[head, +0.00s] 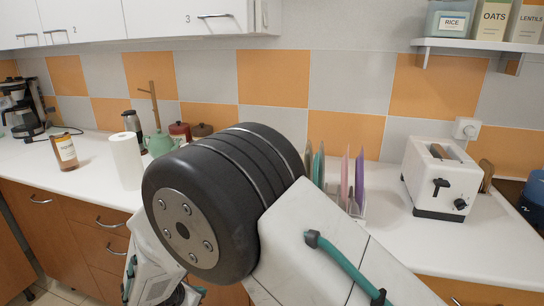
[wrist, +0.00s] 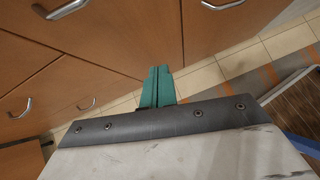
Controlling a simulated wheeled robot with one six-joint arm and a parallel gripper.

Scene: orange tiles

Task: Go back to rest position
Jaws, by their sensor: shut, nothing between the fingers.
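My gripper (wrist: 157,88) shows in the wrist view as two green fingers pressed together, with nothing between them. It points down over the tiled floor (wrist: 205,78), close to the brown cabinet fronts (wrist: 110,50). In the head view my arm is folded large across the middle, in front of the counter, and the gripper's fingertips cannot be made out there.
A shelf (head: 480,45) with canisters hangs at upper right. Drawer handles (head: 112,222) stick out.

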